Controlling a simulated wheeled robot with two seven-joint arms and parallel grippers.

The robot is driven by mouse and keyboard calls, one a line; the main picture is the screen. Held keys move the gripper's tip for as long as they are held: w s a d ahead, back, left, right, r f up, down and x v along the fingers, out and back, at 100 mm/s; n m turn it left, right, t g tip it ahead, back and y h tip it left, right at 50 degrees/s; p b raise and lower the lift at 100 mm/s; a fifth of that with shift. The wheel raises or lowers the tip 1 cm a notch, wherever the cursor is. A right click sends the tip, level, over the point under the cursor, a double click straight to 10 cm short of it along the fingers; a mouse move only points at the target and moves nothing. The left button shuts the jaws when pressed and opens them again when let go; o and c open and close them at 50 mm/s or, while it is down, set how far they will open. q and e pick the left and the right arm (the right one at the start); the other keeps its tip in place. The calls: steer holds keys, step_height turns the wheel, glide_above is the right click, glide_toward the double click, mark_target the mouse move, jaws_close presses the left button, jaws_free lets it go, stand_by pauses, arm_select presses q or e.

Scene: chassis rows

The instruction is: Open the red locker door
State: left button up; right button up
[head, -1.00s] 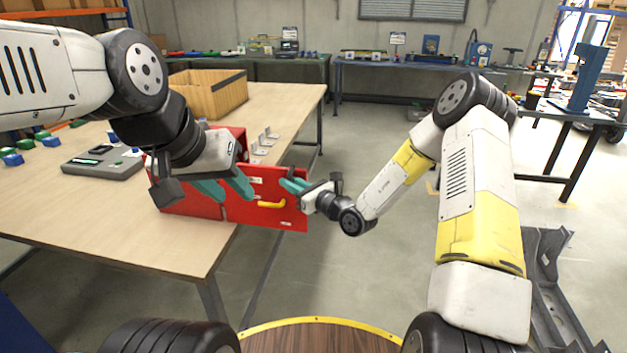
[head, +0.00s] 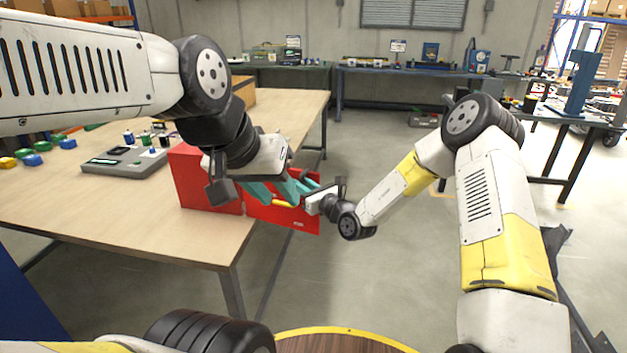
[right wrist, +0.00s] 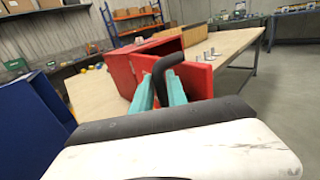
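The red locker (head: 205,178) stands at the table's right front edge. My left arm hides part of the locker.
The wooden table (head: 110,215) carries a grey tray-like device (head: 125,160) and small coloured blocks (head: 35,158) at the left. A cardboard box (head: 243,92) stands behind my left arm. The floor right of the table is open, with workbenches at the back.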

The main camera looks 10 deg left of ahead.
steer(key=shift+o, duration=1.4)
steer(key=shift+a, duration=0.15)
steer(key=shift+d, duration=0.25)
steer(key=v, duration=0.7)
steer(key=shift+s, duration=0.25)
steer(key=shift+s+d, duration=0.1)
steer(key=shift+d, duration=0.15)
